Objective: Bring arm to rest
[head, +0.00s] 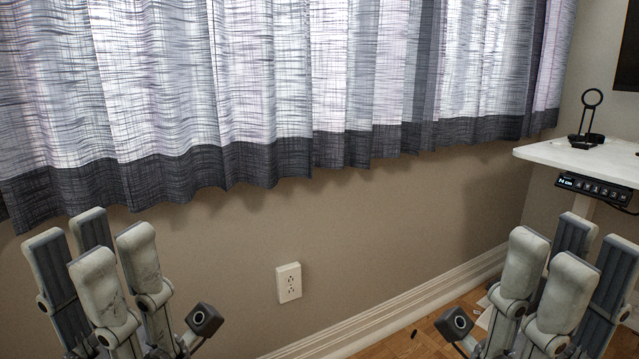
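My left gripper (92,262) is at the lower left of the head view, its fingers pointing up and spread apart with nothing between them. My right gripper (565,270) is at the lower right, also with its fingers up, apart and empty. Both are in front of the wall and touch nothing that I can see. The lower parts of both arms are cut off by the picture's bottom edge.
A white standing desk (560,155) is at the right, with a black stand (591,115) on it and a control panel (595,190) under its edge. A curtain (280,90) hangs across the wall above an outlet (289,283). A small dark object (413,333) lies on the wooden floor.

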